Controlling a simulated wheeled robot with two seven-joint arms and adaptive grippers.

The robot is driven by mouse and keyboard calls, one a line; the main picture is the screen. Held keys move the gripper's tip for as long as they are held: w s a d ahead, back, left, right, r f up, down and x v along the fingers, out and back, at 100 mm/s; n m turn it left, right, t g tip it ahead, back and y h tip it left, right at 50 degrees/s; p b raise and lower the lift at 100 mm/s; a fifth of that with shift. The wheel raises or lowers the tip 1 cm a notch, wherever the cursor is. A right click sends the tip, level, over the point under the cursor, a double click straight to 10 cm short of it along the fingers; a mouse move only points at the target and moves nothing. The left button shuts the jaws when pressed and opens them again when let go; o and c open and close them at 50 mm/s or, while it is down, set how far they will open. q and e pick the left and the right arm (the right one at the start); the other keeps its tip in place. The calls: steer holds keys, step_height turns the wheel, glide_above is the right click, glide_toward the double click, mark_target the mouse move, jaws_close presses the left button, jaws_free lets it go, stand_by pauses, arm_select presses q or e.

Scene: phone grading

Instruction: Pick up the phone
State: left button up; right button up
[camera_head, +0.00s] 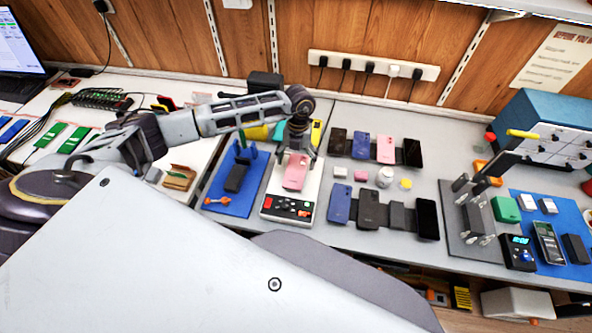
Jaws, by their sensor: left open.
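A pink phone (295,172) lies on a white device with a dark button panel (290,206), in the middle of the bench. My left gripper (297,156) is right above the far end of this phone, pointing down, with its fingers apart. I cannot tell whether the fingers touch the phone. Other phones lie in two rows to the right, among them a pink one (386,149), a blue one (340,203) and black ones (427,219). My right gripper is not in view.
A blue mat (233,199) with a dark device on a stand is left of the white device. Small white and pink items (384,176) lie between the phone rows. A metal stand (472,219) and blue cabinet (550,126) are at right. A power strip (373,65) hangs on the wall.

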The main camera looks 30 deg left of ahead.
mark_target(296, 170)
arm_select(q)
steer(key=shift+s+f, duration=0.15)
steer(key=shift+f, duration=0.65)
steer(key=shift+s+f, duration=0.15)
steer(key=shift+f, duration=0.6)
steer(key=shift+c, duration=0.5)
steer(key=c, duration=1.1)
steer(key=shift+r, duration=0.1)
step_height(296, 170, up, 10)
steer(key=shift+b, duration=0.45)
steer(key=shift+d+m, duration=0.1)
steer(key=shift+m, duration=0.2)
